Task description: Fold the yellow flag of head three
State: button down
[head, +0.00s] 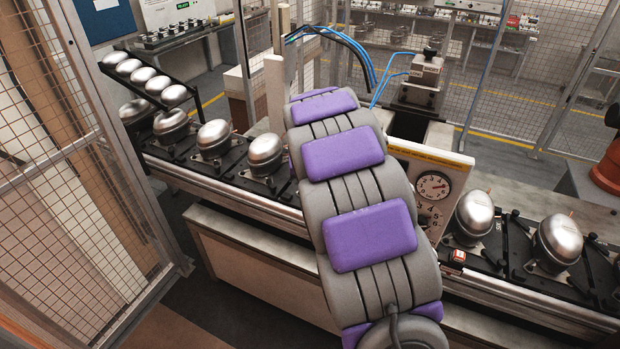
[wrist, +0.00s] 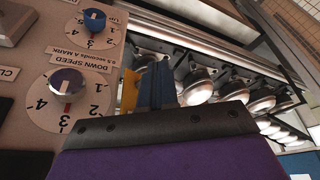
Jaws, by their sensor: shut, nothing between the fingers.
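My gripper shows in the wrist view as two blue fingers (wrist: 156,86) side by side, closed together with nothing seen between them. They rise from a black plate over the purple wrist padding. A small yellow piece (wrist: 130,92) shows just left of the fingers, by the edge of the dial panel (wrist: 112,110). It may be the flag, but its lower part is hidden and I cannot tell if the fingers touch it. In the head view my arm hides the gripper and the spot it reaches. I cannot tell which head is number three.
Silver compressors (head: 214,138) stand on black pallets along the conveyor, left and right of my arm. The panel with a round dial (head: 433,186) stands close to my arm. Blue hoses (head: 365,62) hang behind it. A mesh fence (head: 75,200) bounds the left.

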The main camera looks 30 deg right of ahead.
jog(key=w+m, duration=0.1)
jog(key=m, duration=0.1)
jog(key=w+m+g+h+p, duration=0.1)
jog(key=m, duration=0.2)
jog(key=w+m+h, duration=0.1)
jog(key=w+m, duration=0.1)
jog(key=shift+d+f, duration=0.15)
jog(key=shift+d, duration=0.2)
jog(key=m, duration=0.2)
jog(key=w+d+m+g+b, duration=0.1)
jog(key=w+d+m+g, duration=0.1)
jog(key=m, duration=0.1)
jog(key=shift+m+h+b, duration=0.3)
jog(key=shift+b, duration=0.05)
jog(key=shift+w+d, duration=0.1)
jog(key=shift+d, duration=0.1)
jog(key=shift+a+b, duration=0.15)
jog(key=shift+b, duration=0.2)
